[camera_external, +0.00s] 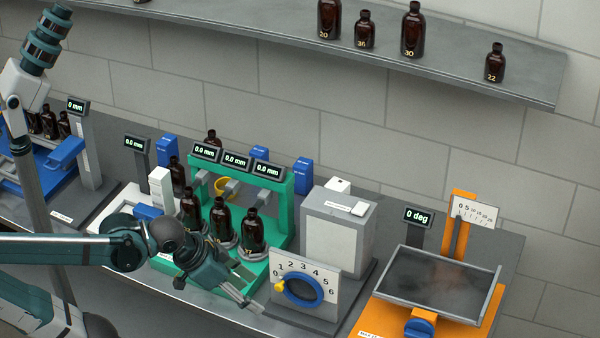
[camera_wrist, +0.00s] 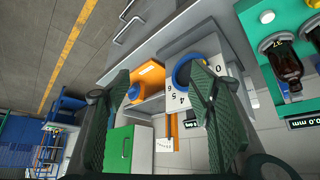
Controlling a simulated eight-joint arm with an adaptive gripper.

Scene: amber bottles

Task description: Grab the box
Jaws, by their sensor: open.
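Several box-like things are in view, and I cannot tell which one the task means. A slim white box (camera_external: 161,188) stands upright at the left of the green bottle stand (camera_external: 283,212). A larger grey box (camera_external: 337,238) stands behind the numbered dial panel (camera_external: 304,287). In the wrist view a green box-shaped thing (camera_wrist: 127,149) shows beside the left finger. My gripper (camera_external: 247,288) is open and empty in front of the green stand, left of the dial. Its two fingers (camera_wrist: 160,80) spread apart in the wrist view, the right one partly covering the dial's blue ring (camera_wrist: 186,68).
Several amber bottles (camera_external: 221,220) stand in the green stand, close behind my gripper. An orange device with a grey tray (camera_external: 440,284) is at the right. A shelf (camera_external: 455,62) with more bottles runs above. Bare grey bench shows around the devices.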

